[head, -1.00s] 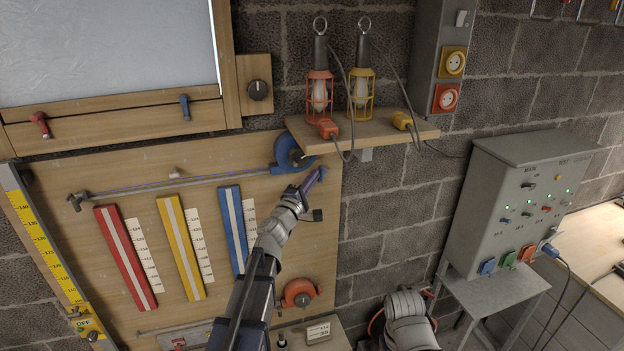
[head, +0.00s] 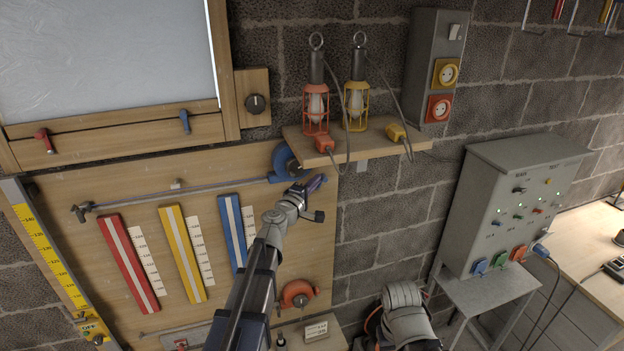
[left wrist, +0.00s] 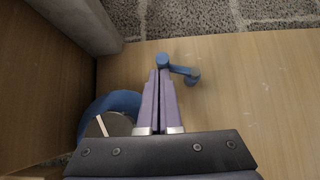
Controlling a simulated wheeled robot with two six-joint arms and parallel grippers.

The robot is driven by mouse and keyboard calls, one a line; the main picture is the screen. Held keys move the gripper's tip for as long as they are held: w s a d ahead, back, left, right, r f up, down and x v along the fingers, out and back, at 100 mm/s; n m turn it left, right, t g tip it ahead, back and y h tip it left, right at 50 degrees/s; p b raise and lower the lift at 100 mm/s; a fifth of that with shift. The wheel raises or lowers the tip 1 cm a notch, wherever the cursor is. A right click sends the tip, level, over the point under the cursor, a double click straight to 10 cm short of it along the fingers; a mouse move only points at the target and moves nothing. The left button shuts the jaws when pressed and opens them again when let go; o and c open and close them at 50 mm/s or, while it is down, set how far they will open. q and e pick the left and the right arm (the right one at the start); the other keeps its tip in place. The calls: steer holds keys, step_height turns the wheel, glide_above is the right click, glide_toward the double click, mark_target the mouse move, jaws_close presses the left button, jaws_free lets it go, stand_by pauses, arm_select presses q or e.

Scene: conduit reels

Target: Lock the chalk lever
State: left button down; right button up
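The blue reel (head: 285,161) is at the upper right of the wooden board, with a long line running left from it. In the left wrist view it shows as a blue housing (left wrist: 112,103) with a grey dial bearing a pale mark. A small blue lever (left wrist: 181,69) with rounded ends lies against the wood just past my left fingertips. I cannot tell whether they touch it. My left gripper (head: 316,182) is beside the reel. Its purple fingers (left wrist: 161,73) are together with nothing visible between them.
A shelf (head: 400,145) with red (head: 316,108) and yellow (head: 357,104) caged lamps juts out above my left gripper. An orange reel (head: 298,293) sits lower on the board. Red, yellow and blue strips hang left of my arm. A grey switch box (head: 515,205) stands right.

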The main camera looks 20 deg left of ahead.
arm_select(q)
steer(key=shift+w+d+r, duration=0.15)
steer(key=shift+w+d, duration=0.45)
steer(key=shift+d, duration=0.25)
steer(key=shift+s, duration=0.1)
steer(key=s+a, duration=0.1)
steer(key=s, duration=0.6)
steer(key=shift+s+a, duration=0.25)
steer(key=shift+s, duration=0.05)
